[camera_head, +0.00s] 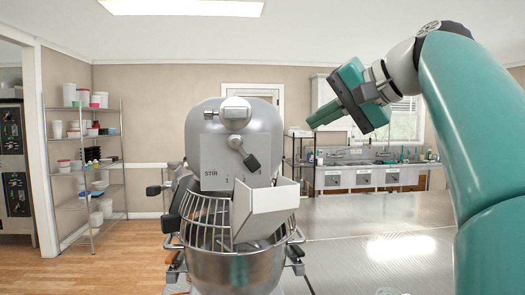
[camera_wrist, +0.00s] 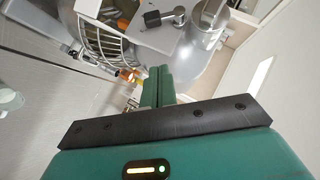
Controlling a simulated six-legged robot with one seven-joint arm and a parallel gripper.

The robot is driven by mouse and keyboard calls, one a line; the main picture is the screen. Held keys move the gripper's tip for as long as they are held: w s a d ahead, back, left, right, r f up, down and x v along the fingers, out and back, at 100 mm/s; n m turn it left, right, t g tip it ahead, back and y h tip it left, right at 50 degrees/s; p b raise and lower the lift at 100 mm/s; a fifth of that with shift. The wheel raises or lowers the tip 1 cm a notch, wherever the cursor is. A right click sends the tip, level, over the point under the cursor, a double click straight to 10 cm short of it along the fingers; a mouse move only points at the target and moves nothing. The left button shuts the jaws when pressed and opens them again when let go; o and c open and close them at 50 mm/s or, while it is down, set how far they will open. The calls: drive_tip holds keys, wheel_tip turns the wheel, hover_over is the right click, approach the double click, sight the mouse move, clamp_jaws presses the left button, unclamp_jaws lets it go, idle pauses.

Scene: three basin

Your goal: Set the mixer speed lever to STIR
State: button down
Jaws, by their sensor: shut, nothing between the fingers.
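The large grey stand mixer (camera_head: 218,130) stands in the middle of the head view. Its speed lever (camera_head: 243,153) sits on the front plate, with a black knob pointing down and to the right. The word STIR is printed at the plate's lower left, away from the knob. The lever also shows at the top of the wrist view (camera_wrist: 168,17). My gripper (camera_head: 318,119) is raised to the right of the mixer head, apart from the lever. In the wrist view its two teal fingers (camera_wrist: 158,72) are together, with nothing between them.
A wire guard (camera_head: 205,215) and a white chute (camera_head: 266,208) stand over the steel bowl (camera_head: 235,272) below the lever. A steel table (camera_head: 380,220) lies to the right. A shelf rack (camera_head: 85,160) stands at the left, and sinks (camera_head: 375,178) line the back.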

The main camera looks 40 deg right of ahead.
approach(245, 155)
drive_tip(key=w+d, duration=0.2)
drive_tip(key=d, duration=0.1)
drive_tip(key=w+d+f, duration=0.1)
drive_tip(key=shift+w+d, duration=0.1)
drive_tip(key=shift+d, duration=0.2)
drive_tip(key=shift+w+a+f, duration=0.5)
drive_tip(key=shift+a+f, duration=0.2)
drive_tip(key=shift+a, duration=0.05)
drive_tip(key=shift+w+a+f, duration=0.1)
drive_tip(key=shift+a+f, duration=0.1)
drive_tip(key=shift+a, duration=0.1)
drive_tip(key=shift+w+a+f, duration=0.15)
drive_tip(key=shift+w+f, duration=0.1)
drive_tip(key=shift+w, duration=0.1)
drive_tip(key=shift+s, duration=0.1)
